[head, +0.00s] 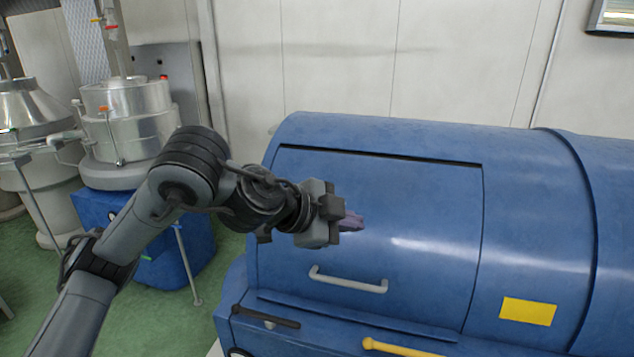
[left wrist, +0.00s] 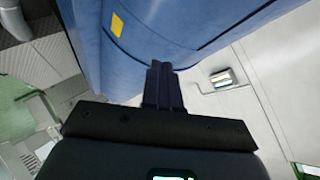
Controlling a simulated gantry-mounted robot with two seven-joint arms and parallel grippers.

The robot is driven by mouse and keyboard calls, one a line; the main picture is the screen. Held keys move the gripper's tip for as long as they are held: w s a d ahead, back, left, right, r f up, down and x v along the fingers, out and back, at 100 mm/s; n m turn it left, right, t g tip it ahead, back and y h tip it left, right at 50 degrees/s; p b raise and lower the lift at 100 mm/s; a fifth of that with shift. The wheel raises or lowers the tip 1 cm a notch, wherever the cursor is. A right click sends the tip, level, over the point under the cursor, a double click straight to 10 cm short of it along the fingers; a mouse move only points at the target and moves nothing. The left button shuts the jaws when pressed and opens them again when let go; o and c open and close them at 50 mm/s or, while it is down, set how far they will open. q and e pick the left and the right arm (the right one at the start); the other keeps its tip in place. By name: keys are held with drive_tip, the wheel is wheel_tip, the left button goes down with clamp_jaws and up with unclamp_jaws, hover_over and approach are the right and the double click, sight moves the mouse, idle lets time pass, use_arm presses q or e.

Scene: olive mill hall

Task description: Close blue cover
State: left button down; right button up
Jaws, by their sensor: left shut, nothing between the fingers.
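The blue cover (head: 400,200) is a curved panel on the front of a large blue drum-shaped machine (head: 530,200). A dark gap runs along its upper edge, and its lower edge lies near a ledge on the machine. A grey bar handle (head: 347,281) sits low on the cover. My left gripper (head: 352,221) is shut and empty in front of the cover, above the handle. In the left wrist view its shut fingers (left wrist: 163,85) show against the blue machine (left wrist: 190,30). My right gripper is in neither view.
A black lever (head: 265,317) and a yellow lever (head: 400,348) stick out below the cover. A yellow label (head: 528,311) is at the right. Metal vessels (head: 128,115) and a blue base (head: 160,245) stand at the left on green floor.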

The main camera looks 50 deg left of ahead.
use_arm(q)
drive_tip(key=s+a+f+g+y+p, duration=0.1)
drive_tip(key=s+f+g, duration=0.15)
drive_tip(key=f, duration=0.75)
drive_tip(key=s+a+f+g+p, duration=0.15)
drive_tip(key=f+g, duration=0.25)
drive_tip(key=f, duration=0.7)
drive_tip(key=w+f+b, duration=0.1)
drive_tip(key=w+f, duration=0.7)
drive_tip(key=f, duration=0.1)
drive_tip(key=shift+a+f+t, duration=0.2)
drive_tip(key=shift+a+t, duration=0.15)
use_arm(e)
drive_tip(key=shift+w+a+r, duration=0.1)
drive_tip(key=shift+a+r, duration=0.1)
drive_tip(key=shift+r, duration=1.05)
